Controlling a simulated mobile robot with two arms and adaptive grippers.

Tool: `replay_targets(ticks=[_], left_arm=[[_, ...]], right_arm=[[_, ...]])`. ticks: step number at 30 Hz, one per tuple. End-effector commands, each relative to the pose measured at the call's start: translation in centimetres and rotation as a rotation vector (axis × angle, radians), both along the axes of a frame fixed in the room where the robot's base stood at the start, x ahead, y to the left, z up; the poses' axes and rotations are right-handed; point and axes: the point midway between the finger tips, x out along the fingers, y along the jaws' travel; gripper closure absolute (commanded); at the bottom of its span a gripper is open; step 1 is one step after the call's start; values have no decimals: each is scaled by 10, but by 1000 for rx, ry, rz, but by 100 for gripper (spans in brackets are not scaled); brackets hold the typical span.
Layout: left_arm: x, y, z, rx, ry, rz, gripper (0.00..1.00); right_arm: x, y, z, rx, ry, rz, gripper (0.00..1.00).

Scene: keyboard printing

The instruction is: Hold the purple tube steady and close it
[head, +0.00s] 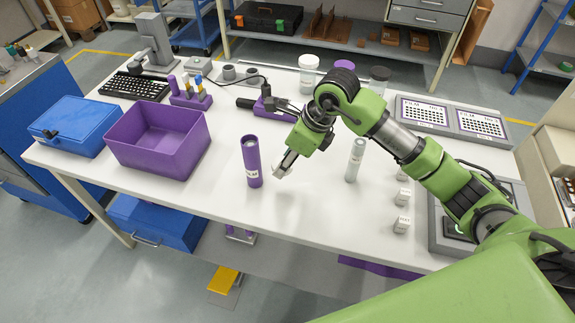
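The purple tube (252,165) stands upright on the white table, left of the middle, with a pale label on its side. Its top end looks dark and open, with no cap visible on it. My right gripper (280,171) is just right of the tube, a small gap apart and not touching it. Something pale shows at its fingertips. I cannot tell whether this is the fingertips themselves or a small held piece. My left gripper is not in view.
A pale grey tube (355,160) stands right of my gripper, near small white blocks (402,224). A purple bin (158,170) and blue box (73,125) are at the left. A purple holder (190,98) stands behind. The table in front of the purple tube is clear.

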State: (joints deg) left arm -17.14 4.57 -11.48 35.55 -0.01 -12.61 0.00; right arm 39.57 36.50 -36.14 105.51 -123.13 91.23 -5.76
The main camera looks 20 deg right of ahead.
Motion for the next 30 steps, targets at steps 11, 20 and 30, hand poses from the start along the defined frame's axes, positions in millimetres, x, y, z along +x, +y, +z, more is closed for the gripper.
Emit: replay_targets(ticks=[11,20,30], left_arm=[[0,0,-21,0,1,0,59],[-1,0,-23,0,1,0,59],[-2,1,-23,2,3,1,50]], right_arm=[[-67,28,30,-1,-2,2,72],[-82,34,38,1,1,0,72],[-82,34,38,0,1,1,72]])
